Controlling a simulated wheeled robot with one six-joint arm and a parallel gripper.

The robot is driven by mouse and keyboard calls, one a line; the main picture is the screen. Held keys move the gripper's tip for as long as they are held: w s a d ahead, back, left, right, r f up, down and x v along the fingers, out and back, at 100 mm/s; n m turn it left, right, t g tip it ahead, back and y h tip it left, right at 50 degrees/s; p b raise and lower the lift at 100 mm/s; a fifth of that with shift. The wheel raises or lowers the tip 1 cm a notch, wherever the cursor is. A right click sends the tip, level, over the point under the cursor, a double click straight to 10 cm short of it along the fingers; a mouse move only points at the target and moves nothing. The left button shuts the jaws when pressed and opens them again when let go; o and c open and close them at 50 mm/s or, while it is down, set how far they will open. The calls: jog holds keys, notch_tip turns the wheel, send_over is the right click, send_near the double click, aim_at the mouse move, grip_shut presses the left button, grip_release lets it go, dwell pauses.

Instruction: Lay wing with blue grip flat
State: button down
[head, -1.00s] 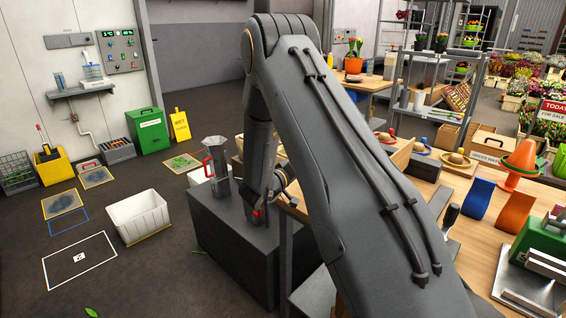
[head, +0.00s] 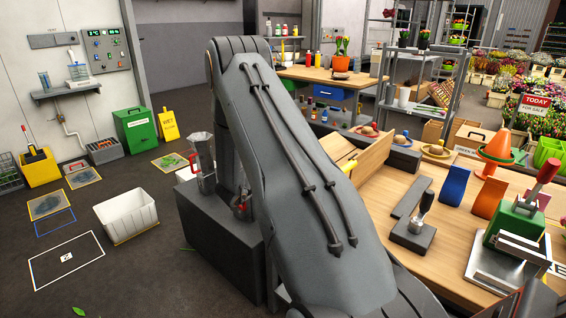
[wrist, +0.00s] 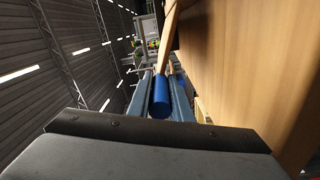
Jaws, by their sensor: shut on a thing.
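In the wrist view my gripper (wrist: 162,82) is shut on a blue cylindrical grip (wrist: 160,104), with one finger on each side of it. A narrow wooden strip (wrist: 171,42) shows just beyond the grip. A broad wooden surface (wrist: 240,70) fills the right of that view; I cannot tell whether it is the wing or the bench top. In the head view my own arm hides the blue grip and its wing, and I cannot make out the gripper there.
An upright wooden board (head: 362,150) with a yellow grip (head: 348,166) stands at the bench's left edge. The bench holds a black-handled tool (head: 413,235), blue and orange stands and a green press (head: 516,222). A grey block (head: 215,235) carries a jug (head: 203,165).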

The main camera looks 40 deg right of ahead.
jog(key=shift+f, duration=0.1)
jog(key=c, duration=1.6)
grip_release()
jog(key=shift+d, duration=0.1)
jog(key=shift+a, duration=0.6)
jog(key=a, duration=0.2)
jog(key=a+b, duration=0.1)
jog(key=a, duration=0.1)
jog(key=s+a, duration=0.1)
jog(key=a, duration=0.1)
jog(key=shift+s+a, duration=0.1)
jog(key=shift+a, duration=0.25)
